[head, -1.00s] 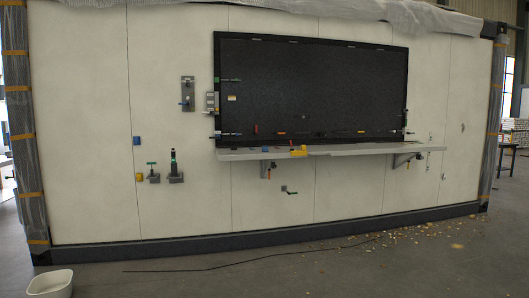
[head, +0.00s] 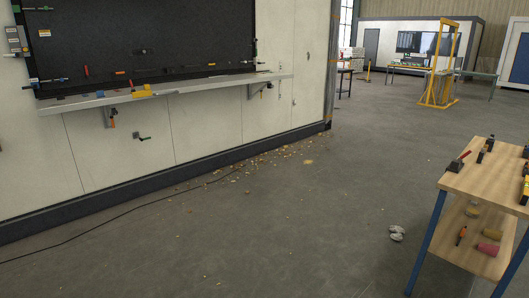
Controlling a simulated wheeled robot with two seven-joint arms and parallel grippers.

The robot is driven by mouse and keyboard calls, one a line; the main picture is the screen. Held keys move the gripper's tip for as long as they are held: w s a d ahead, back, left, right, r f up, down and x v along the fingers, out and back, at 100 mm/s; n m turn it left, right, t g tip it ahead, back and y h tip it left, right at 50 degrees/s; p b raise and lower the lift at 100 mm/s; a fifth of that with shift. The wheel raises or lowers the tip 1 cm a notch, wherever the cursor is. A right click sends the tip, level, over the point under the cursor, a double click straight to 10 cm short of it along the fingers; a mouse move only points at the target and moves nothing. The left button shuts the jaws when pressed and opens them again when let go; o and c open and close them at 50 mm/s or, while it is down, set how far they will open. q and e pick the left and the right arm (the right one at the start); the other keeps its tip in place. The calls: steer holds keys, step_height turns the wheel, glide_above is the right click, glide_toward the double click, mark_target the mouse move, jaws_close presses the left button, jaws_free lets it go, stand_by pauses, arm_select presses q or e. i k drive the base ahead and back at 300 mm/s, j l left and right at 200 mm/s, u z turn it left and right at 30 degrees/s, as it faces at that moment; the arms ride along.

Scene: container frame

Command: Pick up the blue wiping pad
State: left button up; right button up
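I cannot make out a blue wiping pad for certain in the head view. A grey ledge (head: 185,92) runs along the container wall below a black panel (head: 150,38). A small yellow thing (head: 141,92) and several small tools lie on the ledge, too small to identify. A wooden-topped table (head: 487,168) with blue legs stands at the right edge, with several tools on top and coloured items on its lower shelf (head: 455,238). Neither of my grippers is in view.
Light debris (head: 285,158) is scattered on the floor by the wall's base, and a dark cable (head: 120,216) lies along it. A crumpled whitish thing (head: 397,233) lies near the table. A yellow frame (head: 440,65) stands farther back. The middle floor is clear.

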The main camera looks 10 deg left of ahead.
mark_target(100, 94)
steer(key=i+l+z, duration=0.3)
steer(key=i, duration=0.2)
steer(key=i+l+z, duration=0.15)
steer(key=i+z, duration=0.15)
steer(key=i, duration=0.2)
steer(key=i+j+u, duration=0.1)
steer(key=i+u, duration=0.65)
steer(key=i+l+u, duration=0.15)
steer(key=i+u, duration=0.25)
steer(key=i+j+u, duration=0.25)
steer(key=i+u, duration=0.15)
steer(key=i+j+u, duration=0.1)
steer(key=i+u, duration=0.3)
steer(key=i, duration=0.2)
steer(key=i+u, duration=0.35)
steer(key=i, duration=0.15)
steer(key=i+l+u, duration=0.25)
steer(key=i+u, duration=0.15)
steer(key=i+j, duration=0.15)
steer(key=i, duration=1.15)
steer(key=k+j+u, duration=0.05)
